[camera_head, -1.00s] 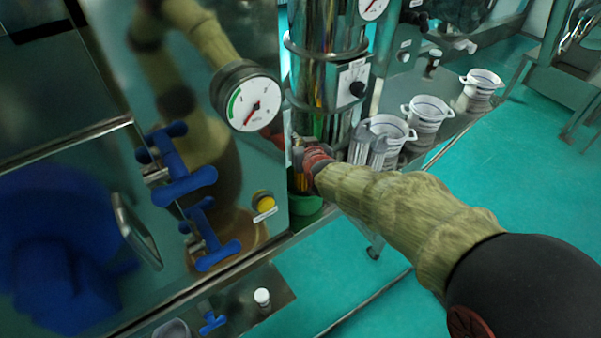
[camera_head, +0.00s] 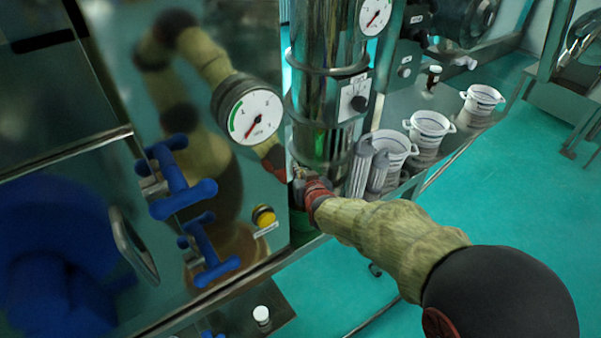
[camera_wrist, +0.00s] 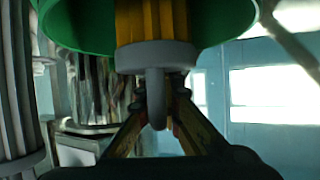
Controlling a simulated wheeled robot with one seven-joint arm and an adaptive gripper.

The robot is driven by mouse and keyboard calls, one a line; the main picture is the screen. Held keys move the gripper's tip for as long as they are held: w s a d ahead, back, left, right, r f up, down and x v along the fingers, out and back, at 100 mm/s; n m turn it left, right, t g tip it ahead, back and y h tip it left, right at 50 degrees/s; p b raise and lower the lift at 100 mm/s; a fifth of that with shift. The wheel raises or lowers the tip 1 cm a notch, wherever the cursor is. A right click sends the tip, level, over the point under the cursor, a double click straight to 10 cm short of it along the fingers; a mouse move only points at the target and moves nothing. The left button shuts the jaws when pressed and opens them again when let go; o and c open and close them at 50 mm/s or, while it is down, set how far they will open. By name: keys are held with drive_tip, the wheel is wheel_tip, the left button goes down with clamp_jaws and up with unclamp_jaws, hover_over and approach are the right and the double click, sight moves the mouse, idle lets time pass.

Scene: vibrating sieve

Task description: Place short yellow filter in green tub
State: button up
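The yellow filter (camera_wrist: 150,20) shows in the wrist view as a ribbed yellow body with a grey cap and a grey loop handle. My gripper's fingers (camera_wrist: 158,108) close in on both sides of that handle and appear to grip it. The green tub (camera_wrist: 225,22) surrounds the filter's far end in the wrist view, so the filter is at least partly inside it. In the head view my gripper (camera_head: 303,180) is low beside the steel column, above the green tub (camera_head: 303,220). The filter is mostly hidden there, and its depth in the tub cannot be told.
Two grey ribbed filters (camera_head: 359,170) stand right of my gripper, by several white tubs (camera_head: 430,128) along the bench. The steel column (camera_head: 322,100) stands close behind. A metal cabinet with a gauge (camera_head: 250,114) and blue handles (camera_head: 180,178) is at left.

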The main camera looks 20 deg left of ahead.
drive_tip(key=o, duration=0.4)
drive_tip(key=p+v, duration=0.1)
drive_tip(key=v, duration=1.1)
drive_tip(key=shift+r, duration=0.25)
